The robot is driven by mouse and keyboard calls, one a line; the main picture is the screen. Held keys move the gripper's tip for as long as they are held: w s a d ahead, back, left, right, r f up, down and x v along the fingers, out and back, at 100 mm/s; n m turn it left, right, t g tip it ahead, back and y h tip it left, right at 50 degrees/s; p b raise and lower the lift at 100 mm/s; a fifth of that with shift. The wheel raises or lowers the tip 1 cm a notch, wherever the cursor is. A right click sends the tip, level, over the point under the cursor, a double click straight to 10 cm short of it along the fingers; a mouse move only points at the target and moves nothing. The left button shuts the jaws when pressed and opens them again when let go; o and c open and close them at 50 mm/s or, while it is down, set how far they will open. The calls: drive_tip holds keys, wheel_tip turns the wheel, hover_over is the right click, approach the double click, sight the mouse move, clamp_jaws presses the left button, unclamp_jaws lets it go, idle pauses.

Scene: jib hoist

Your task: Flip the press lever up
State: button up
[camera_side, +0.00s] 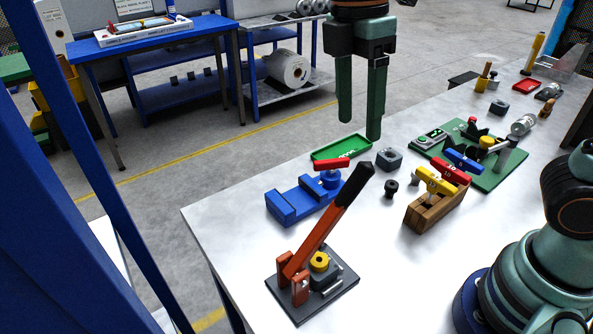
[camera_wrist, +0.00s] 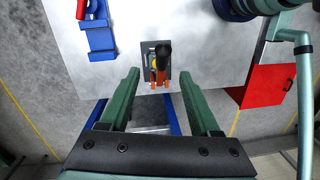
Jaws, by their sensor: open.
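The press lever (camera_side: 320,233) is an orange arm with a black grip. It slants up and to the right from an orange pivot bracket on a dark base plate (camera_side: 342,296). A yellow round piece (camera_side: 319,261) sits on a grey block under the lever. My gripper (camera_side: 359,129) has two green fingers, apart and empty, hanging above and beyond the lever in the side view. The wrist view also shows my gripper (camera_wrist: 159,72) open, with no visible contact with the lever.
A blue fixture with a red handle (camera_side: 305,198) stands just behind the lever. A wooden block with coloured tabs (camera_side: 435,207) and a green board (camera_side: 500,175) lie to the right. A green tray (camera_side: 341,147) is behind. The front tabletop right of the press is clear.

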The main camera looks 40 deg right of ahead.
sight(355, 174)
drive_tip(key=f, duration=0.3)
drive_tip(key=s+f, duration=0.1)
drive_tip(key=f, duration=0.7)
drive_tip(key=shift+s+a+f, duration=0.1)
drive_tip(key=shift+s+f, duration=0.05)
drive_tip(key=shift+s, duration=0.15)
drive_tip(key=shift+c, duration=0.3)
clamp_jaws()
idle(0.6)
